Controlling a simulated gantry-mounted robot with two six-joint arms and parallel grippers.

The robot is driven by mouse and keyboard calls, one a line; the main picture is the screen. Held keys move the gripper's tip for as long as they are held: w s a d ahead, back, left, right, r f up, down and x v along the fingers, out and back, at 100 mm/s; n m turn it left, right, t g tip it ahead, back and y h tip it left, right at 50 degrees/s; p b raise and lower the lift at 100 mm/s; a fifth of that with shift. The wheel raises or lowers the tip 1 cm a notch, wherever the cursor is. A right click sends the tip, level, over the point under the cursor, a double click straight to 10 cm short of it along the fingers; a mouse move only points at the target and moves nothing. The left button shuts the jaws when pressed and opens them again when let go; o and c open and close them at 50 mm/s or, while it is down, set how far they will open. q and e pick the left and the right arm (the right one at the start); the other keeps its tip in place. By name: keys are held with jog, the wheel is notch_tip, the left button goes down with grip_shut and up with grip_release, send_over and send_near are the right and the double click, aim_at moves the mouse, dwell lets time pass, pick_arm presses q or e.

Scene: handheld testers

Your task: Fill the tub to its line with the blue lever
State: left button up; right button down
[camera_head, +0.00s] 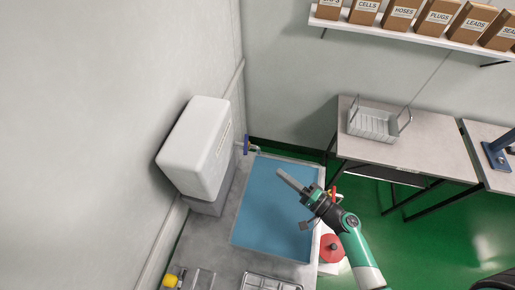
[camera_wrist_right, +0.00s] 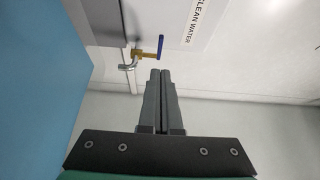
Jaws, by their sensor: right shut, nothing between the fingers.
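In the right wrist view, the blue lever (camera_wrist_right: 161,46) sits on a brass valve (camera_wrist_right: 146,54) above a bent metal spout (camera_wrist_right: 128,66). My left gripper is out of view.
A white tank (camera_head: 197,147) stands against the wall left of the tub. A "CLEAN WATER" label (camera_wrist_right: 203,22) shows in the wrist view. A red round object (camera_head: 332,250) is beside the tub. A wire basket (camera_head: 372,124) is on the bench (camera_head: 430,155); boxes (camera_head: 404,12) line a shelf.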

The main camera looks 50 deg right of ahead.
jog(key=s+d, duration=0.1)
jog(key=d, duration=0.1)
send_near(246, 147)
jog(key=w+d, duration=0.2)
jog(key=d, duration=0.1)
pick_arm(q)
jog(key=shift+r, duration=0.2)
pick_arm(e)
jog(key=shift+m+h, duration=0.4)
jog(key=shift+h, duration=0.2)
jog(key=w+a, duration=0.1)
jog(key=w, duration=0.1)
jog(key=w+a, duration=0.1)
jog(key=shift+w+a+f, duration=0.1)
jog(key=shift+w+f, duration=0.05)
jog(key=shift+w, duration=0.25)
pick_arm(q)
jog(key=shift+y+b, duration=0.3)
